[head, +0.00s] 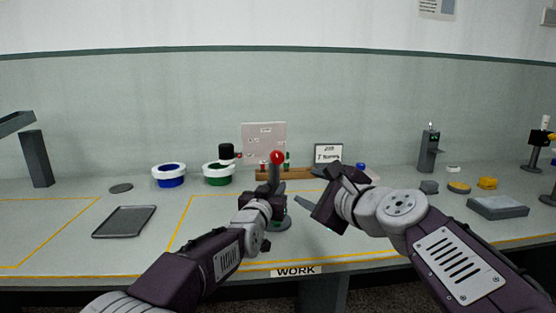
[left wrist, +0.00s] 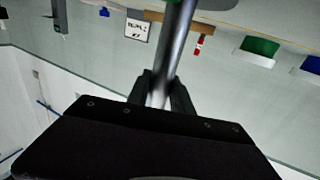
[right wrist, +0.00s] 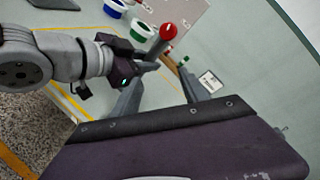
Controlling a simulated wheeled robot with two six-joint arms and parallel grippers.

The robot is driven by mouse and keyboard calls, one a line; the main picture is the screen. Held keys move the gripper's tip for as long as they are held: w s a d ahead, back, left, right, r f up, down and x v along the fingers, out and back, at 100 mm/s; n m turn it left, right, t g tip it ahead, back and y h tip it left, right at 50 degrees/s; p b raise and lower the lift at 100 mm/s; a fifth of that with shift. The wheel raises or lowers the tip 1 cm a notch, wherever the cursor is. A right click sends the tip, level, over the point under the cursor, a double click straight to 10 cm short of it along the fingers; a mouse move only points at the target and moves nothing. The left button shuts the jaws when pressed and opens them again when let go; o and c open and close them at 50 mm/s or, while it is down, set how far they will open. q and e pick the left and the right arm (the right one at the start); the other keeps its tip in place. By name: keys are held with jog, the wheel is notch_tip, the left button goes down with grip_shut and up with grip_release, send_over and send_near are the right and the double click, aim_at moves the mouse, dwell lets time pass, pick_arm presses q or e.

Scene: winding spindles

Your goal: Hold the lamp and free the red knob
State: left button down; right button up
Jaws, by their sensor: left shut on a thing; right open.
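The lamp is a grey metal post on a round base (head: 282,224) in the middle of the marked work area. The red knob (head: 277,157) is a round ball on top of its post; it also shows in the right wrist view (right wrist: 168,31). My left gripper (head: 275,192) is shut on the post below the knob. In the left wrist view the lamp post (left wrist: 174,55) runs between its fingers. My right gripper (head: 317,188) is open and empty, to the right of the post and below knob height. In the right wrist view its fingers (right wrist: 162,92) stand apart, with the knob beyond them.
A blue-banded tub (head: 169,176) and a green-banded tub (head: 218,175) stand behind left. A wooden rack (head: 298,174) and a sign (head: 328,154) stand behind the lamp. A dark tray (head: 124,222) lies left; a grey block (head: 497,207) lies right. The table around the lamp is clear.

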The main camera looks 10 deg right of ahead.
aim_at(278, 159)
jog(key=a+r+m+t+h, duration=0.3)
jog(key=a+m, duration=0.2)
jog(key=m, duration=0.5)
jog(key=w, duration=0.7)
jog(key=w+a, duration=0.1)
jog(key=w, duration=0.3)
jog(key=shift+w, duration=0.15)
